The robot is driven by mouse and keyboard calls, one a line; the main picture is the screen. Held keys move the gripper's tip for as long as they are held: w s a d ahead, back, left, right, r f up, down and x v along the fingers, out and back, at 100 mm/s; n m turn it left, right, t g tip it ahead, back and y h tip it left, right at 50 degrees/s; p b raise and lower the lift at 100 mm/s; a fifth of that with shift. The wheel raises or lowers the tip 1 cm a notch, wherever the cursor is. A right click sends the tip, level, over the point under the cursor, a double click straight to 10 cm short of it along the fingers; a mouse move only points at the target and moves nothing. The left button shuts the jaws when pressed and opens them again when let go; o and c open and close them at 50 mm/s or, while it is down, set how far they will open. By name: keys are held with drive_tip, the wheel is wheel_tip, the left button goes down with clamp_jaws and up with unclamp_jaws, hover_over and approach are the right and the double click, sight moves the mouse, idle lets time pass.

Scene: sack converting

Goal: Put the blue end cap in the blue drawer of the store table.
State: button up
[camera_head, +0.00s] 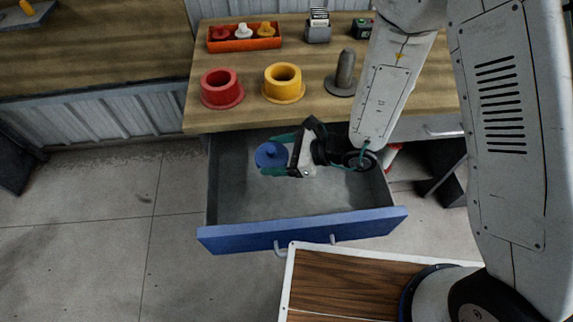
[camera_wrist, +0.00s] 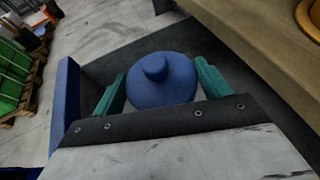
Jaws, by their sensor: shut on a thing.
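The blue end cap (camera_head: 270,154) is a round disc with a small knob. My gripper (camera_head: 280,155) is shut on it, with one teal finger on each side. The wrist view shows the cap (camera_wrist: 161,80) between the two fingers (camera_wrist: 160,88). The blue drawer (camera_head: 300,232) of the store table (camera_head: 330,110) is pulled open, and its grey inside looks empty. The cap is over the rear left part of the drawer opening. I cannot tell whether it touches the drawer floor.
On the table stand a red ring (camera_head: 221,90), a yellow ring (camera_head: 284,84), a grey post (camera_head: 345,72) and an orange tray (camera_head: 245,43) with small caps. A wooden-topped surface (camera_head: 345,287) lies in front of the drawer. Floor at left is clear.

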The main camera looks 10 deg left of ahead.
wheel_tip(320, 180, down, 13)
drive_tip(key=shift+f, duration=0.1)
drive_tip(key=w, duration=0.1)
drive_tip(key=w+a, duration=0.1)
drive_tip(key=w, duration=0.1)
drive_tip(key=shift+w, duration=0.25)
drive_tip(key=w, duration=0.2)
drive_tip(key=w+a, duration=0.1)
drive_tip(key=w, duration=0.1)
drive_tip(key=shift+w+f, duration=0.1)
drive_tip(key=shift+f, duration=0.45)
drive_tip(key=shift+f, duration=0.1)
drive_tip(key=o, duration=1)
drive_tip(key=shift+d+r, duration=0.25)
drive_tip(key=v, duration=1.1)
drive_tip(key=shift+d, duration=0.25)
